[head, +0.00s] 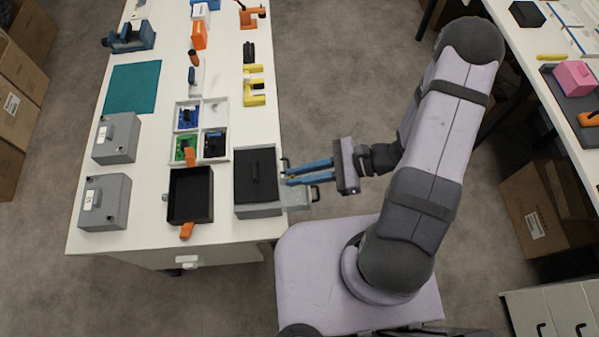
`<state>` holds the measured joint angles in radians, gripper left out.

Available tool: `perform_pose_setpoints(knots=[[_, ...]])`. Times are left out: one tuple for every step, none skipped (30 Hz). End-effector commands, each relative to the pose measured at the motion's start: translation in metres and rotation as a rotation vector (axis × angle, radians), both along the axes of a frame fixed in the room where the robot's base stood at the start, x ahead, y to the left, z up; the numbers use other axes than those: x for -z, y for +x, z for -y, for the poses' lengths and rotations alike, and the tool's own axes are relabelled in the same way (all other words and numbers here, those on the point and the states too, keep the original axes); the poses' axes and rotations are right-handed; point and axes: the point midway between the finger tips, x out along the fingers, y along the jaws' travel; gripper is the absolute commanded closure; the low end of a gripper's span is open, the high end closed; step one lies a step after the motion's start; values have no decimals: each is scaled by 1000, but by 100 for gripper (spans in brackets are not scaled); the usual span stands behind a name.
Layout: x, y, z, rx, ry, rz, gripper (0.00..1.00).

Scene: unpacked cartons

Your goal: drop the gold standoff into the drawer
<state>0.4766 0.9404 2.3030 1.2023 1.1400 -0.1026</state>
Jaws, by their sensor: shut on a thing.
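My gripper (287,174), with two blue fingers, reaches left over the pulled-out drawer (296,198) and is shut on the gold standoff. Only a small yellowish spot shows at the fingertips, so the standoff's outline and tilt cannot be made out. The drawer is pale grey and juts out to the right from a grey box with a dark top (257,180), past the table's right edge. Its dark handle (316,192) is at its right end. The fingers hide part of the drawer, and its inside is hard to see.
A black tray with orange handles (190,196) stands left of the drawer box. A white divided tray (215,112) with coloured parts is behind it. Two grey cases (103,205) stand at the left. Yellow parts (254,86) lie farther back. Floor shows right of the table.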

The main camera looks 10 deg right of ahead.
Motion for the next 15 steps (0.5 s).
perform_pose_setpoints(knots=[[3,0,0,0,0,0,100],[4,0,0,1,0,-1,100],[7,0,0,1,0,-1,100],[9,0,0,1,0,-1,100],[11,0,0,1,0,-1,100],[14,0,0,1,0,-1,100],[17,0,0,1,0,-1,100],[19,0,0,1,0,-1,100],[23,0,0,2,0,0,100],[26,0,0,2,0,0,100],[30,0,0,2,-1,0,100],[34,0,0,2,-1,0,100],[37,0,0,2,-1,0,100],[40,0,0,2,-1,0,100],[44,0,0,2,-1,0,100]])
